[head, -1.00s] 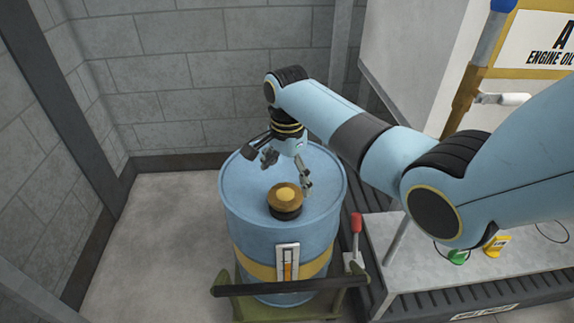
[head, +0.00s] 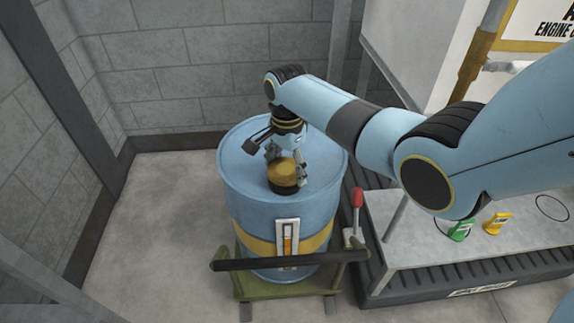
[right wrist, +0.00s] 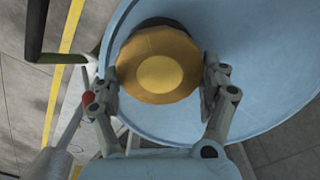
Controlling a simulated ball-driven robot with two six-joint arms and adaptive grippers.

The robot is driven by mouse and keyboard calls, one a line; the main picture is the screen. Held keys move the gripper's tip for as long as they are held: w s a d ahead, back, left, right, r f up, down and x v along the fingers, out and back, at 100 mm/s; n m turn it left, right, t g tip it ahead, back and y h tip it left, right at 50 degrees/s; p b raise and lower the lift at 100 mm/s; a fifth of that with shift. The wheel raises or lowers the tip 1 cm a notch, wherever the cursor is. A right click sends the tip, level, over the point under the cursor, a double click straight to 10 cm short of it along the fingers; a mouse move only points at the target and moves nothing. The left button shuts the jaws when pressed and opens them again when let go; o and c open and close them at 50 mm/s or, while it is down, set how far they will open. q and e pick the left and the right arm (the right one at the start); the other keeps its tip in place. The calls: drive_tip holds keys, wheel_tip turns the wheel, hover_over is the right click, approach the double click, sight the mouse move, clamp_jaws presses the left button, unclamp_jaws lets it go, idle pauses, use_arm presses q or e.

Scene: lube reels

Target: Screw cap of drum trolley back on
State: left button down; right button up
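The blue drum (head: 245,203) stands upright on its green trolley (head: 262,287). The brass-coloured cap (head: 283,169), with a dark lower part, sits upright at the front of the drum's top. In the right wrist view the cap (right wrist: 150,90) shows from above with a yellow round centre. My right gripper (head: 287,165) is over the drum with one finger on each side of the cap. In the right wrist view this gripper (right wrist: 159,85) straddles the cap, its pads close to the sides, with a narrow gap at the right. Contact is unclear at the left. My left gripper is not in view.
A black handle bar (head: 290,260) crosses the trolley's front. A red-knobbed lever (head: 357,198) stands right of the drum. A grey bench (head: 415,252) bears green (head: 461,230) and yellow (head: 497,223) items. Block walls (head: 220,70) enclose the back; floor at left is clear.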

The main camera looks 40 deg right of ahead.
drive_tip(key=c, duration=0.4)
drive_tip(key=shift+o, duration=0.2)
drive_tip(key=shift+r+m+p, duration=0.2)
drive_tip(key=shift+m+p, duration=0.6)
drive_tip(key=shift+m, duration=0.3)
drive_tip(key=shift+s+m+p, duration=0.1)
drive_tip(key=shift+m+p, duration=0.45)
drive_tip(key=shift+m, duration=0.55)
drive_tip(key=shift+f+m, duration=0.2)
drive_tip(key=shift+m, duration=0.2)
drive_tip(key=shift+s+a+m+p, duration=0.1)
drive_tip(key=shift+m+p, duration=0.55)
drive_tip(key=shift+m, duration=0.65)
